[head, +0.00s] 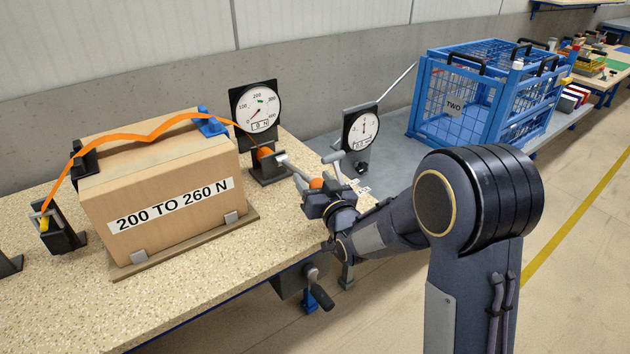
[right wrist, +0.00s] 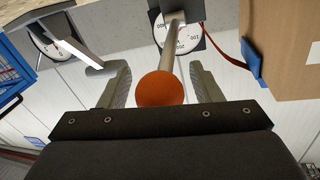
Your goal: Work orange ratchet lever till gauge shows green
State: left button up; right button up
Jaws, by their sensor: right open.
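The ratchet lever is a grey bar (head: 292,168) with an orange ball knob (head: 316,184), running from the orange ratchet (head: 265,153) at the bench's right end. My right gripper (head: 318,190) is at the knob. In the right wrist view the orange knob (right wrist: 161,88) sits between the two fingers of my open gripper (right wrist: 160,78), with gaps at both sides. The round gauge (head: 257,106) stands behind the ratchet; its display seems to read 0 N, and its needle points lower left, away from the green mark. My left gripper is not in view.
An orange strap (head: 150,134) sags over a cardboard box (head: 165,190) labelled 200 TO 260 N. A second dial (head: 361,130) and a blue wire cage (head: 430,90) stand to the right. A black crank handle (head: 320,295) hangs below the bench edge.

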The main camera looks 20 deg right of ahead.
grip_shut()
jog(key=shift+r+p, duration=0.5)
jog(key=shift+p, duration=0.15)
jog(key=r+g+p, duration=0.1)
jog(key=r+p, duration=0.1)
jog(key=p, duration=0.1)
jog(key=w+r+g+p, duration=0.1)
jog(key=r+g+p, duration=0.1)
jog(key=p, duration=0.2)
jog(key=w+r+g+h+p, duration=0.1)
jog(key=r+p, duration=0.1)
jog(key=p, duration=0.2)
jog(key=shift+w+a+r+n+g, duration=0.15)
jog(key=shift+a+n+g, duration=0.25)
jog(key=shift+w+a+r+g+p, duration=0.15)
jog(key=shift+w+r+g+p, duration=0.1)
jog(key=shift+w+g+p, duration=0.1)
jog(key=shift+w+r, duration=0.15)
jog(key=shift+w+a+r+p, duration=0.2)
jog(key=shift+w+r, duration=0.25)
jog(key=shift+w+a+r+p, duration=0.15)
jog(key=shift+w+r, duration=0.25)
jog(key=shift+w, duration=0.05)
